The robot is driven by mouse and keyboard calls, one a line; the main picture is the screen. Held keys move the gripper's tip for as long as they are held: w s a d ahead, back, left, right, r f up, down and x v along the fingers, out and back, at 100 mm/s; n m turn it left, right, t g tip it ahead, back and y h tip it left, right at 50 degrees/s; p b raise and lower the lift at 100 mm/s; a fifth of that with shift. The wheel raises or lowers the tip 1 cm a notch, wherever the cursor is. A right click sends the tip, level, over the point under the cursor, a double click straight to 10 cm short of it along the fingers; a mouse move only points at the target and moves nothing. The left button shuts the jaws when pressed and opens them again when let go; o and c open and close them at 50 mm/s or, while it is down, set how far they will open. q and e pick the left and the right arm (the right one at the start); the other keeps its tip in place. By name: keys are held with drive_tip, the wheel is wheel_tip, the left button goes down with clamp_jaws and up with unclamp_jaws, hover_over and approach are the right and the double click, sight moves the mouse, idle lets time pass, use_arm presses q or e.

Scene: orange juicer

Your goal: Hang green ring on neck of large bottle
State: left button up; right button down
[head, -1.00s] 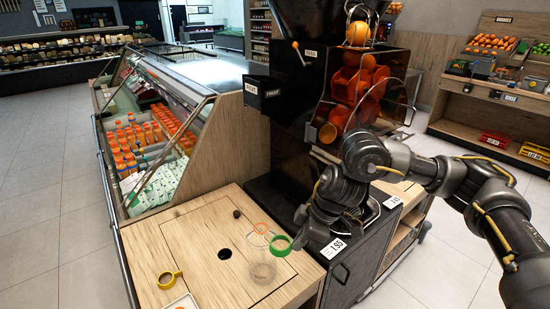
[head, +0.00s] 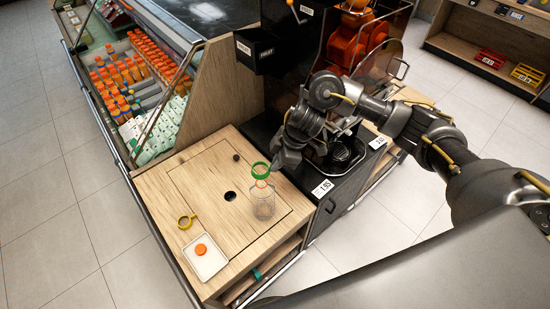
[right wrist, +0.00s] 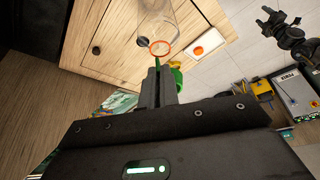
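The large clear bottle (head: 263,205) stands upright on the wooden counter, with an orange band (right wrist: 160,47) at its top. The green ring (head: 261,170) is at the bottle's top in the head view; I cannot tell whether it is around the neck or just above it. My right gripper (head: 274,165) is shut on the ring's right side. In the right wrist view, the fingers hide part of the green ring (right wrist: 175,80), and the bottle (right wrist: 152,18) lies beyond. My left gripper (right wrist: 279,18) shows small in that view, apparently empty with its fingers apart.
The black juicer stand (head: 345,155) is close behind my right gripper.

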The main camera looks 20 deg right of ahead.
drive_tip(key=shift+f+b, duration=1.75)
drive_tip(key=shift+b, duration=0.3)
drive_tip(key=shift+f, duration=0.4)
drive_tip(key=shift+f+p, duration=0.1)
drive_tip(key=shift+p, duration=0.55)
drive_tip(key=shift+f, duration=1)
idle(0.4)
drive_tip(key=c, duration=1.2)
unclamp_jaws()
drive_tip(key=shift+r, duration=0.15)
